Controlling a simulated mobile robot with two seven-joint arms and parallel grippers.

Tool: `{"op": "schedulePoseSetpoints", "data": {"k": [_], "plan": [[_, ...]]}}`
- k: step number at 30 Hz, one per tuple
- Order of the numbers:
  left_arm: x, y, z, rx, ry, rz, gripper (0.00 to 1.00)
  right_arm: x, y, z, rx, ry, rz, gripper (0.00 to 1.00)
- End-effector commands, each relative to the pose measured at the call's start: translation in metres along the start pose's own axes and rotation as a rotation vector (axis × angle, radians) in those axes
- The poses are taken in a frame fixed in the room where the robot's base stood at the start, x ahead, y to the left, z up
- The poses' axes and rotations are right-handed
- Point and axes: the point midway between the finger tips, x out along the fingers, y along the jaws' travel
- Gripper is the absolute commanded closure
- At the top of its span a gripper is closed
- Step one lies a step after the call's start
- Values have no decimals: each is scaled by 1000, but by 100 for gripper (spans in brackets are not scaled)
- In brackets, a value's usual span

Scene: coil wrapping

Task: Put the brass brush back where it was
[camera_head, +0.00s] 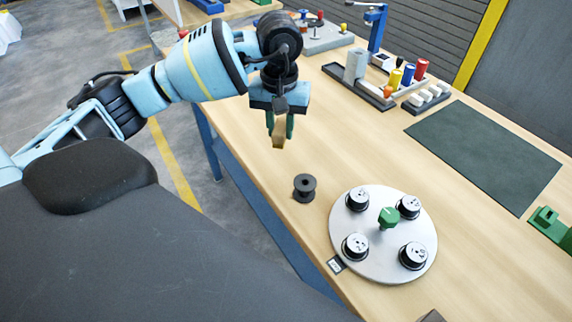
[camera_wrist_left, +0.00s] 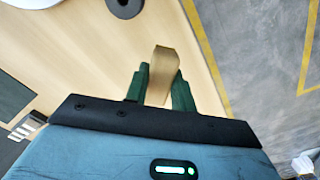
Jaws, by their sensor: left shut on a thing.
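My left gripper (camera_head: 281,126) is shut on the brass brush (camera_head: 279,141), a small tan block that sticks out below the green fingers. It is held above the wooden table near its left edge. In the left wrist view the brush (camera_wrist_left: 162,75) shows between the green fingertips (camera_wrist_left: 161,88). Its underside and any bristles cannot be made out. My right gripper is not in view.
A dark empty spool (camera_head: 304,187) stands near the table's edge. A round silver plate (camera_head: 384,262) carries several black spools and a green knob (camera_head: 389,217). A tray of coloured cylinders (camera_head: 358,90) and a dark green mat (camera_head: 484,155) lie further back. The table's middle is clear.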

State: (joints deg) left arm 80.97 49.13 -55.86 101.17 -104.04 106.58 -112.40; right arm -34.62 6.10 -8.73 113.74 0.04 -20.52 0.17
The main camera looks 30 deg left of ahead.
Motion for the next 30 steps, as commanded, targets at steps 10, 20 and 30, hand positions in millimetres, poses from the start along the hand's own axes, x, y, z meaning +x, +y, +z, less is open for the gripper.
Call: {"op": "schedulePoseSetpoints", "data": {"k": [10,20,30], "plan": [[46,0,1,1,-1,-1,96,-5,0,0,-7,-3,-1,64],[64,0,0,1,1,1,96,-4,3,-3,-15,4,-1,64],[98,1,1,2,-1,1,96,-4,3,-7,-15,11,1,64]]}}
